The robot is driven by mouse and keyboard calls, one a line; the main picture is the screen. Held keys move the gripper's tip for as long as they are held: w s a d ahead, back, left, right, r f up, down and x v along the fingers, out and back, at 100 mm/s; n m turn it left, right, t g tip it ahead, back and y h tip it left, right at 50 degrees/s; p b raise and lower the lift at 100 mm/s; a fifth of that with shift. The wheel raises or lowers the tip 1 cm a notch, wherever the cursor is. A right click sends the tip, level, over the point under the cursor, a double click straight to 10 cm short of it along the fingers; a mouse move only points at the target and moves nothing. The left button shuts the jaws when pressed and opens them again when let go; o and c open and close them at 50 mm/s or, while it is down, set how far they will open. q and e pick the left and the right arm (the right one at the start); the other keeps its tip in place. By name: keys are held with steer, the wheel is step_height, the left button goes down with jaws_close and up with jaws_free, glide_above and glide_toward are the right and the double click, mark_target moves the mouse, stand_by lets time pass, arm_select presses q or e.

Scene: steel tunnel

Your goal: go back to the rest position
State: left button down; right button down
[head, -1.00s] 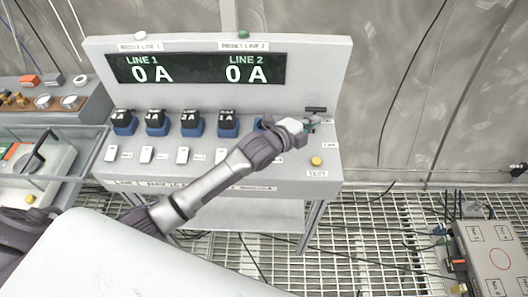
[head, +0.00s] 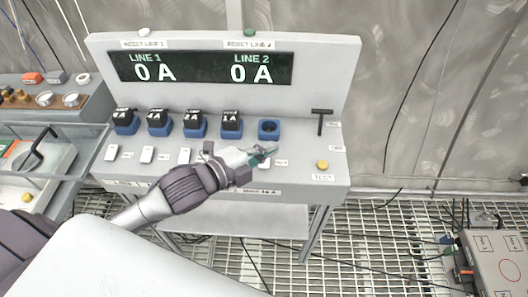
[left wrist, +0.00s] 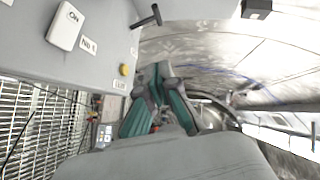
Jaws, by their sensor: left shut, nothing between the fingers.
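My left gripper (head: 266,152) is shut and empty in the head view, over the front part of the grey console (head: 330,163), near the white switches. In the left wrist view its green-padded fingers (left wrist: 158,92) point past the console's edge. Behind it in the head view is an empty blue socket (head: 269,130). A black T-shaped handle (head: 320,121) stands to its right, and it also shows in the left wrist view (left wrist: 147,17). My right gripper is not in view.
Black plugs (head: 231,122) sit in the other blue sockets. The display (head: 200,69) reads 0 A for both lines. A yellow test button (head: 322,164) is at the right. A grey box (head: 495,262) stands on the grating at lower right. Left is a bench (head: 50,105).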

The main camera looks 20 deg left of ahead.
arm_select(q)
steer(key=shift+s+a+r, duration=0.15)
steer(key=shift+s+a, duration=0.05)
steer(key=shift+s, duration=0.2)
steer(key=s+a+f+n+g+y, duration=0.2)
steer(key=s+f+n+g+y, duration=0.25)
steer(key=s+f+n, duration=0.45)
steer(key=s+a+f+n+g+y, duration=0.3)
steer(key=s+f+n+g, duration=0.35)
steer(key=s+n, duration=0.35)
step_height(320, 180, down, 27)
steer(key=s, duration=0.2)
steer(key=s+a+f+g, duration=0.1)
steer(key=s+a+f, duration=0.1)
steer(key=s+f, duration=1.3)
steer(key=shift+s+a+g, duration=0.3)
steer(key=shift+s, duration=0.25)
